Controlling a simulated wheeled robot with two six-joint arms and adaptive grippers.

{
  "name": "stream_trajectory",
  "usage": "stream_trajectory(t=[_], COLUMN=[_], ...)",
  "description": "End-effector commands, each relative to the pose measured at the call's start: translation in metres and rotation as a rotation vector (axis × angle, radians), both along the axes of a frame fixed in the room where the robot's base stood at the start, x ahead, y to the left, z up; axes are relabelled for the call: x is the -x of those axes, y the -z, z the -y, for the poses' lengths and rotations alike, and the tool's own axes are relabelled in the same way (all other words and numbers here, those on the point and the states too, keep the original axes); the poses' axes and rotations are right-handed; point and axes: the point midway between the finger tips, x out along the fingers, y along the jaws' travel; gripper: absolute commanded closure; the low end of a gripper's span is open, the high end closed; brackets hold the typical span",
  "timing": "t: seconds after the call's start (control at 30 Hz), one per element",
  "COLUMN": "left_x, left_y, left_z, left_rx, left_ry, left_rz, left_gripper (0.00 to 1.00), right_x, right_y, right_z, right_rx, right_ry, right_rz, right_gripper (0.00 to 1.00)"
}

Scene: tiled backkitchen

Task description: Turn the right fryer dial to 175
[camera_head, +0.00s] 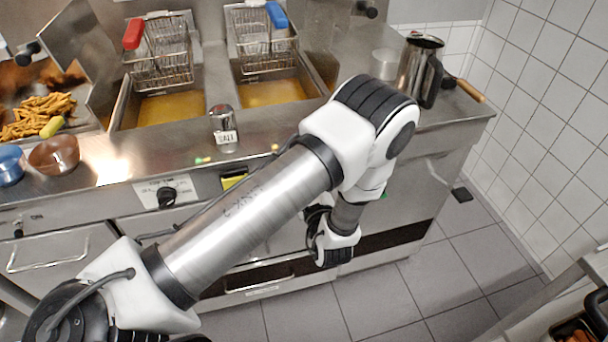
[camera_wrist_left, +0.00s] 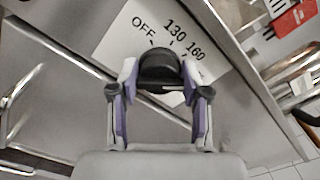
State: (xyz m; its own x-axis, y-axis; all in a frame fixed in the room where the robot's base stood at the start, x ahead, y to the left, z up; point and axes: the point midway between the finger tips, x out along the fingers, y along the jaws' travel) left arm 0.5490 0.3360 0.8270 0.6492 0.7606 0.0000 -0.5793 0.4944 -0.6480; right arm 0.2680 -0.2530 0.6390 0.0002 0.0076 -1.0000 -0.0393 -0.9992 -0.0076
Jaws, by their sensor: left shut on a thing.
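The right fryer dial (camera_wrist_left: 160,68) is a black knob in the left wrist view. It sits on a white plate (camera_wrist_left: 112,43) printed OFF, 130 and 160; I see no 175, and I cannot make out where the dial points. My left gripper (camera_wrist_left: 160,80) has its fingers on both sides of the dial, shut on it. In the head view my left arm's links hide this dial and the gripper's fingertips. The left dial (camera_head: 166,197) shows uncovered on its own white plate. My right gripper is in neither view.
Two fryer baskets, one with a red handle (camera_head: 133,34) and one with a blue handle (camera_head: 277,15), hang over oil wells. A salt shaker (camera_head: 223,128) stands on the front ledge. Bowls and fries are at left, a steel jug (camera_head: 415,66) at right.

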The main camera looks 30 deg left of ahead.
Motion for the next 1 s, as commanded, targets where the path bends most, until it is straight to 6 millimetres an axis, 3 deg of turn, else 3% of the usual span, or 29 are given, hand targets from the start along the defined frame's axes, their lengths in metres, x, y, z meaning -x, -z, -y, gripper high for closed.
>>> stream_trajectory(t=[0.4,0.87,0.9,0.93,1.0], left_x=[-0.0006,-0.0007,-0.0007,-0.0008,-0.0007], left_y=[-0.0006,-0.0007,-0.0007,-0.0007,-0.0007], left_z=[0.0004,0.0005,0.0005,0.0004,0.0005], left_rx=[-0.110,-0.119,-0.119,-0.119,-0.119], left_ry=[0.000,-0.001,-0.001,-0.001,-0.001], left_rz=[-0.129,-0.138,-0.138,-0.138,-0.138], left_gripper=[0.88,0.88,0.43,0.32,0.27], right_x=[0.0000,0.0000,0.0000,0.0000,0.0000], right_y=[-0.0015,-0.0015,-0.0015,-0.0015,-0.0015], right_z=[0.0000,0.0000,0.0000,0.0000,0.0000], right_rx=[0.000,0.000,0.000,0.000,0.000], right_ry=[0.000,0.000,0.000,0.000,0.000], right_rz=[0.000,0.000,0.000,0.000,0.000], right_gripper=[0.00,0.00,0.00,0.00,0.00])
